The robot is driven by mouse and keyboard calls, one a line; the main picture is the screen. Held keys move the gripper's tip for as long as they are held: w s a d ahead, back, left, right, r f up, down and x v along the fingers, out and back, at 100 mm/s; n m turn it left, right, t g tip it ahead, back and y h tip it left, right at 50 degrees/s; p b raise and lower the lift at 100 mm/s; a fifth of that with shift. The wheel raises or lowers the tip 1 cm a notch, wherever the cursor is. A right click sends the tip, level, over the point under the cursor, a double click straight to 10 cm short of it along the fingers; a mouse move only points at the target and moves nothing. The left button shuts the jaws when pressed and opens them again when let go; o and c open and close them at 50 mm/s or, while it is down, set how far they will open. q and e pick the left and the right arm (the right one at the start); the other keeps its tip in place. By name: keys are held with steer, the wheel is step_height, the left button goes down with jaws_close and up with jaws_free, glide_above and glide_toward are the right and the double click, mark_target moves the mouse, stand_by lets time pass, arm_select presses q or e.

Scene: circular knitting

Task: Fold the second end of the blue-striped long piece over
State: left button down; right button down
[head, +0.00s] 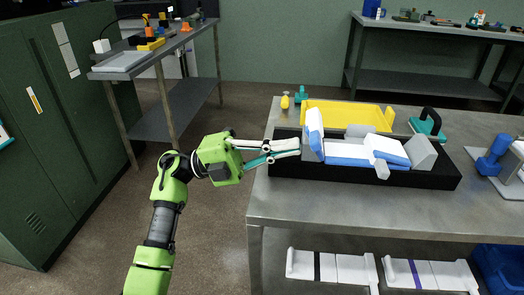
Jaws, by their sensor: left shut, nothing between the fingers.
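The blue-striped long piece (348,162), white and blue, lies in a black base (400,178) on the metal table. Its left end (314,135) stands up steeply. Its right part (388,150) is tilted and lies over the middle. Grey blocks sit around it, one (421,153) at the right end of the base. My left gripper (298,149) is shut and empty, coming in from the left. Its fingertips are right beside the upright left end; I cannot tell whether they touch it. My right gripper is not in view.
A yellow tray (345,113) stands behind the base, with a teal tool with a black handle (427,124) to its right. A blue and grey device (490,162) stands at the right. White pieces with black and purple stripes (421,274) lie on the lower shelf.

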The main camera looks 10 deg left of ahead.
arm_select(q)
steer(key=shift+x, duration=0.9)
